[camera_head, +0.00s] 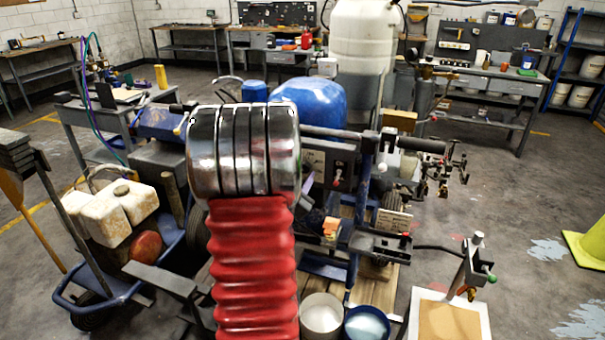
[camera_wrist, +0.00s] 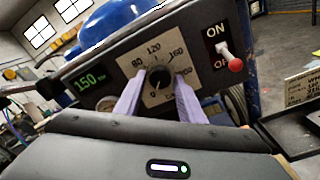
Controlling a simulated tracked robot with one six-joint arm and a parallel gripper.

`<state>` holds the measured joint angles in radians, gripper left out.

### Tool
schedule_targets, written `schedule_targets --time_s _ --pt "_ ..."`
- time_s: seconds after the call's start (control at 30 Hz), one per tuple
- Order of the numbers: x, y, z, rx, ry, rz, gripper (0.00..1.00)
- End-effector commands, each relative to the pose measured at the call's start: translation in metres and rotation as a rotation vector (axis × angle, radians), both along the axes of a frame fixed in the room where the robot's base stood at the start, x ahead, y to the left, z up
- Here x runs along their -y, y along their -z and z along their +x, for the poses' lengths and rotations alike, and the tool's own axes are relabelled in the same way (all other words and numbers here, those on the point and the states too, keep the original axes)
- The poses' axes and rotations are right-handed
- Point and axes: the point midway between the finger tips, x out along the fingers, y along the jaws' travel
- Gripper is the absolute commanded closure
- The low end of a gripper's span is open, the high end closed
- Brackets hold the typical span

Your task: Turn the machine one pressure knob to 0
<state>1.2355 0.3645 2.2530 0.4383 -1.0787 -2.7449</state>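In the wrist view, a dark round pressure knob (camera_wrist: 160,77) sits on a pale dial plate (camera_wrist: 152,47) marked with numbers such as 80, 120 and 160. A small pointer mark shows low on the knob, near the 0. A green display (camera_wrist: 89,81) to the left appears to read 150. My gripper (camera_wrist: 160,79) is open, with one pale finger on each side of the knob and visible gaps between.
An ON switch with a red tip (camera_wrist: 235,64) stands right of the dial. A round gauge (camera_wrist: 107,103) sits below the display. A blue tank (camera_head: 312,95) rises behind the panel.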

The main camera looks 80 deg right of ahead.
Motion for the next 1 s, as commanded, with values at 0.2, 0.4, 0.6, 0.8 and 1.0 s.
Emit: schedule_targets --time_s 0.2,0.4,0.6,0.8,1.0 --pt "0.000 -0.002 -0.001 0.002 0.003 -0.004 0.55" --pt "-0.001 -0.002 -0.001 0.003 0.003 -0.005 0.55" --pt "-0.015 -0.002 -0.001 0.003 0.003 -0.005 0.55" --pt "-0.046 -0.003 0.002 0.003 0.002 -0.006 0.55" --pt "-0.082 -0.002 0.004 0.003 0.001 -0.005 0.55"
